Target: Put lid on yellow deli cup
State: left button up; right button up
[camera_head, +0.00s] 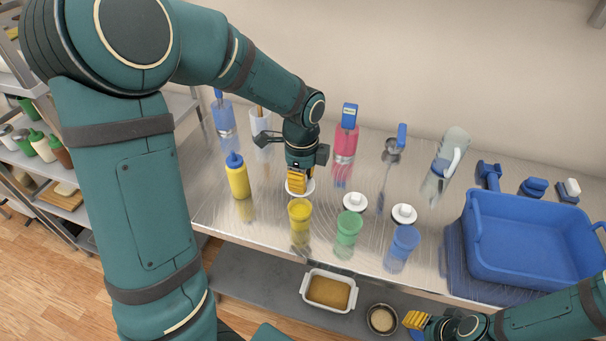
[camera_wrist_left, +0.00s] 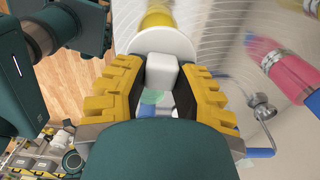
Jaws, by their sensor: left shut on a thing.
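The yellow deli cup (camera_head: 300,212) stands upright on the steel counter near its front edge. A white lid (camera_head: 309,187) is just behind it, under my left gripper (camera_head: 297,182). In the left wrist view the fingers of my left gripper (camera_wrist_left: 160,90) are shut on the square white knob of the lid (camera_wrist_left: 165,42). The yellow cup (camera_wrist_left: 157,16) shows past the lid's edge there. I cannot tell whether the lid touches the counter. My right gripper (camera_head: 416,320) is low at the right, in front of the counter; its jaw opening is unclear.
Green (camera_head: 348,228) and blue (camera_head: 403,240) deli cups stand right of the yellow one, with two white lids (camera_head: 356,202) (camera_head: 404,214) behind them. A yellow bottle (camera_head: 237,178) stands left. A blue basin (camera_head: 530,240) fills the right side. Tall containers line the back.

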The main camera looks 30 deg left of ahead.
pick_arm(q)
jog(key=shift+s+r, duration=0.15)
jog(key=shift+s, duration=0.15)
jog(key=shift+w, duration=0.1)
notch_tip(320, 180, down, 7)
jog(key=b, duration=0.4)
jog(key=shift+b, duration=0.3)
jog(key=shift+f, duration=0.35)
dwell(2.6)
jog(key=o, duration=1.5)
